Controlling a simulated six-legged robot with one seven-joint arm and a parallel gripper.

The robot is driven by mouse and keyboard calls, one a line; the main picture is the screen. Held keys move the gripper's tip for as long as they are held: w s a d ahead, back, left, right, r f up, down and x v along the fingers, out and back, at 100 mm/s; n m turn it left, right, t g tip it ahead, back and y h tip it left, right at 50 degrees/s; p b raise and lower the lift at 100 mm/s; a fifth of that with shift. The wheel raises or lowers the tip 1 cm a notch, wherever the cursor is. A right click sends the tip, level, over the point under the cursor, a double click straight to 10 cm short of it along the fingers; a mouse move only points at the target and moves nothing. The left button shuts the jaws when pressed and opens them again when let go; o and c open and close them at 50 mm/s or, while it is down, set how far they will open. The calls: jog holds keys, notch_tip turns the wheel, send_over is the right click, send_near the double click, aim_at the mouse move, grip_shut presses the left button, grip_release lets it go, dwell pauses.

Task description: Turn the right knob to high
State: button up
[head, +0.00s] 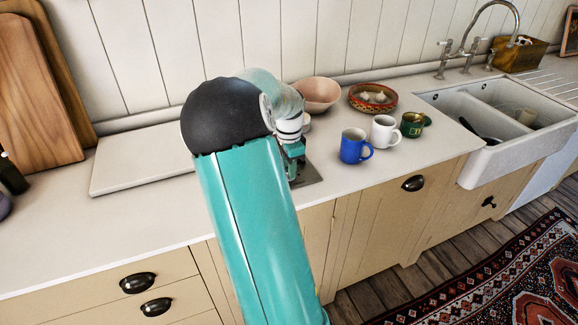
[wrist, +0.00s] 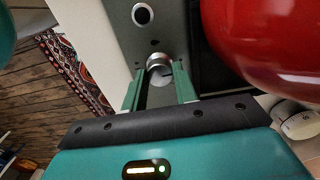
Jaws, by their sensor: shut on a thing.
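In the wrist view, my gripper (wrist: 160,82) has its two teal fingers on either side of a silver knob (wrist: 158,62) and is shut on it. The knob stands on a dark grey panel (wrist: 160,36). A second round knob (wrist: 143,14), dark with a pale rim, is farther up the same panel, apart from my fingers. I cannot tell the knob's setting. In the head view, my gripper (head: 293,152) is low over a grey plate (head: 310,176) on the counter; my arm hides the knobs there.
A large red rounded vessel (wrist: 265,40) is close to my gripper's right in the wrist view. In the head view, a blue mug (head: 353,147), a white mug (head: 383,132), a green mug (head: 412,125) and a pink bowl (head: 317,95) stand right of my gripper. A pale board (head: 140,160) lies left.

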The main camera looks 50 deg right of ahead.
jog(key=shift+n, duration=0.4)
jog(key=n, duration=0.3)
jog(key=shift+n, duration=0.3)
jog(key=n, duration=0.4)
jog(key=shift+n, duration=0.3)
jog(key=n, duration=0.4)
jog(key=shift+n, duration=2.1)
jog(key=o, duration=1)
jog(key=shift+c, duration=0.2)
